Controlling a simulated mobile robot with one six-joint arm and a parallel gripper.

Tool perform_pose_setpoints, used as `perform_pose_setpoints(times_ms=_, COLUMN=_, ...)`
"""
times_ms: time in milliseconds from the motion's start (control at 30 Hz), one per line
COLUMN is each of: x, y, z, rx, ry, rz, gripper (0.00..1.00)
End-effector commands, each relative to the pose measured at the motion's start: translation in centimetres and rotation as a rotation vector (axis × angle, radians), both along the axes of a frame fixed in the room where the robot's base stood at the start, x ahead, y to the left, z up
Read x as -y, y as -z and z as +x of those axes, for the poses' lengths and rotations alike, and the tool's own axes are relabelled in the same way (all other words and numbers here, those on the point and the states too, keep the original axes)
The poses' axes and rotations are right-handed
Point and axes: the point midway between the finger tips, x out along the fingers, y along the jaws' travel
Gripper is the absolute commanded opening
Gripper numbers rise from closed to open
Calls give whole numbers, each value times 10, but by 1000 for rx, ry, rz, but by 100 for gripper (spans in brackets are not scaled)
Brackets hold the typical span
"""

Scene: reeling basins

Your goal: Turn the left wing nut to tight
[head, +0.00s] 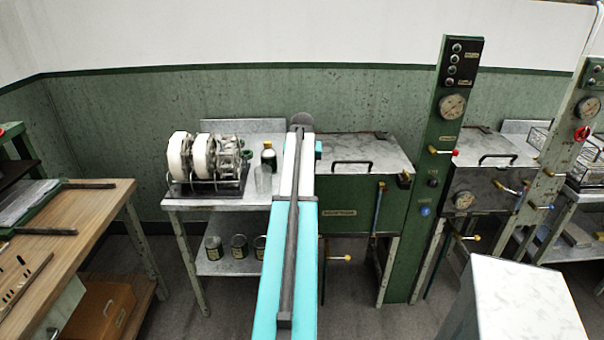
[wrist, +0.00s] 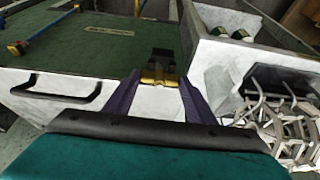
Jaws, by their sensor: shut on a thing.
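In the wrist view, my gripper (wrist: 158,84) has its two purple fingers closed in on a small brass-coloured wing nut (wrist: 157,76). The nut sits at the edge of a basin, by a dark fitting. The fingers cover part of the nut, so its angle and tightness cannot be told. In the head view, my own arm reaches forward to the left end of a green basin (head: 345,212) with a grey metal lid (head: 375,150). There the arm hides the gripper and the nut.
Left of the basin, a table (head: 225,203) holds white reels (head: 200,155), a bottle (head: 268,155) and a glass beaker (head: 263,180). Several tins (head: 238,246) stand on its lower shelf. A green gauge column (head: 432,190) stands right of the basin. Floor shows in front.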

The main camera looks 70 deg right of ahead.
Motion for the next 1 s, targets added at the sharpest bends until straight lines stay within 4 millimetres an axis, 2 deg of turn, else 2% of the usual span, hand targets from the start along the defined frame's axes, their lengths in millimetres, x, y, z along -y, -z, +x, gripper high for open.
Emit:
perform_pose_setpoints(times_ms=133, x=4, y=-2, z=-4, rx=-4, ry=7, rz=-10, gripper=28)
perform_pose_setpoints(times_ms=167, x=4, y=-2, z=-4, rx=-4, ry=7, rz=-10, gripper=55)
perform_pose_setpoints(times_ms=233, x=3, y=-2, z=-4, rx=-3, ry=6, rz=-9, gripper=67)
perform_pose_setpoints(times_ms=267, x=3, y=-2, z=-3, rx=-3, ry=5, rz=-7, gripper=69)
perform_pose_setpoints(times_ms=667, x=1, y=-3, z=-1, rx=-2, ry=1, rz=-4, gripper=69)
perform_pose_setpoints(times_ms=867, x=-4, y=-13, z=-3, rx=-2, ry=1, rz=-4, gripper=69)
perform_pose_setpoints(times_ms=1000, x=-9, y=-26, z=-5, rx=-1, ry=1, rz=-6, gripper=69)
